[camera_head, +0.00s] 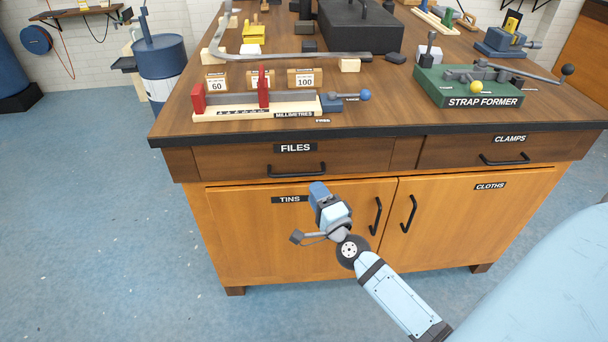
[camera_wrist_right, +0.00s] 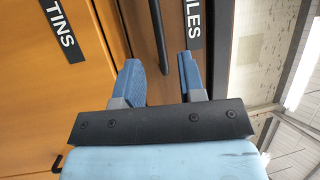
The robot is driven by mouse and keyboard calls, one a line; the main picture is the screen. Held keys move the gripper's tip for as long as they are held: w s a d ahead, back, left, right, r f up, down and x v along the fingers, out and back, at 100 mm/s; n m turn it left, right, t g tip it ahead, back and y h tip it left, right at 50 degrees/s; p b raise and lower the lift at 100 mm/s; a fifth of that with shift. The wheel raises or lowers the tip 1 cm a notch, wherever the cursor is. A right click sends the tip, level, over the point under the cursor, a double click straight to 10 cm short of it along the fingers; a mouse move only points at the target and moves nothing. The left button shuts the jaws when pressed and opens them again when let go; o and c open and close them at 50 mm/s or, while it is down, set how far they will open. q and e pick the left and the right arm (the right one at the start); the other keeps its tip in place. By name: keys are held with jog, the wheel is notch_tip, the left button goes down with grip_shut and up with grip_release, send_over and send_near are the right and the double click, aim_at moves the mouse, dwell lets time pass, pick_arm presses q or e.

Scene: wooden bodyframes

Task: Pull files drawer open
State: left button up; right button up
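The files drawer (camera_head: 350,157) is a dark wooden front under the bench top, flush with the cabinet and shut. Its black bar handle (camera_head: 296,172) sits below the white-on-black FILES label (camera_head: 295,148). My right gripper (camera_head: 318,190) is just below the handle's right end, in front of the cabinet. In the right wrist view my right gripper (camera_wrist_right: 162,80) has its two blue fingers apart with nothing gripped. A dark bar, apparently the handle (camera_wrist_right: 158,35), lies ahead, in line with the gap. Whether a finger touches it I cannot tell. My left gripper is not in view.
The TINS door (camera_head: 250,240) is below the drawer, with a vertical handle (camera_head: 376,216) right of my gripper. The CLAMPS drawer (camera_head: 540,150) is to the right. A millimetre gauge (camera_head: 260,108) and strap former (camera_head: 470,90) stand on the bench top. Blue floor in front is clear.

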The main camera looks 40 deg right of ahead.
aim_at(304, 173)
jog(key=x, duration=0.7)
jog(key=shift+w, duration=0.1)
grip_shut()
